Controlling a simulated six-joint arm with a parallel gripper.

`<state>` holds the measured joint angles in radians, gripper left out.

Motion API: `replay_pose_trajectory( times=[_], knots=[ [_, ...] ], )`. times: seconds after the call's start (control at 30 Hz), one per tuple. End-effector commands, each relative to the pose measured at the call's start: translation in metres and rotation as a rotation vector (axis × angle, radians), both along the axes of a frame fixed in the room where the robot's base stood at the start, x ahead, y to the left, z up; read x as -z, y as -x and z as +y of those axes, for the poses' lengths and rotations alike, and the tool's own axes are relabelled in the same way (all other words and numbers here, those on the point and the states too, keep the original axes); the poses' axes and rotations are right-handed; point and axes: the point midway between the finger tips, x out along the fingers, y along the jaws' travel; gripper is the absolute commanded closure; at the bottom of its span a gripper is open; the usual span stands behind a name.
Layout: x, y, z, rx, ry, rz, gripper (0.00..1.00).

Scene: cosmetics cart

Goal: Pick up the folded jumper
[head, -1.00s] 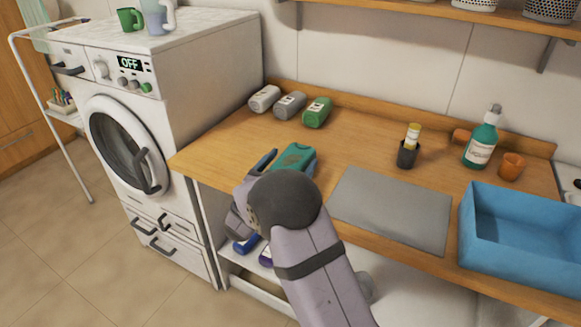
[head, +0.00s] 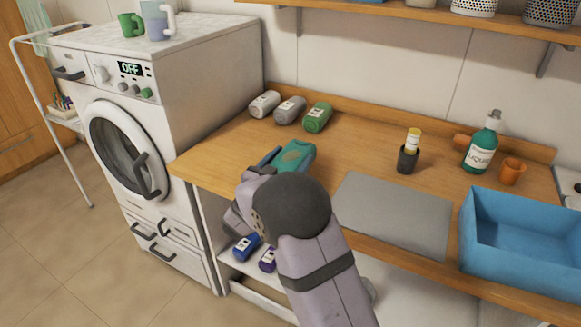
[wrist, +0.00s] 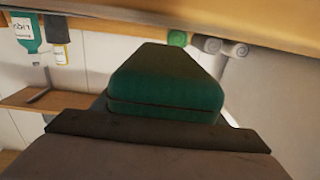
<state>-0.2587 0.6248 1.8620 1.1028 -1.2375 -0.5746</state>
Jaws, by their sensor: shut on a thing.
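The folded jumper is a green, rounded, folded bundle (head: 292,155) over the left part of the wooden counter, near its front edge. My gripper (head: 270,160) is shut on it, with a dark finger along its left side. My wrist hides the jumper's near part in the head view. In the wrist view the jumper (wrist: 165,88) fills the middle, with a fold line across its lower part, above the dark gripper body. I cannot tell whether its underside touches the counter.
A grey mat (head: 395,215) lies right of my arm, with a blue bin (head: 520,245) beyond. The washing machine (head: 170,120) stands left. Blue and purple bottles (head: 246,246) sit below the counter.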

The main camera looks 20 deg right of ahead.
Motion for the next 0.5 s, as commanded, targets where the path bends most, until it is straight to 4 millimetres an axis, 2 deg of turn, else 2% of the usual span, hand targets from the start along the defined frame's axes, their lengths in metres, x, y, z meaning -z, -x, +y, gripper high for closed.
replay_pose_trajectory(
  times=[0.03, 0.2, 0.4, 0.5],
  knots=[
    [-0.013, 0.000, 0.000, 0.001, -0.001, -0.009, 0.66],
    [-0.041, 0.000, 0.000, 0.001, 0.000, -0.008, 0.66],
    [-0.064, 0.000, 0.000, 0.001, 0.001, -0.005, 0.66],
    [-0.070, 0.000, 0.000, 0.001, 0.000, -0.004, 0.66]
  ],
)
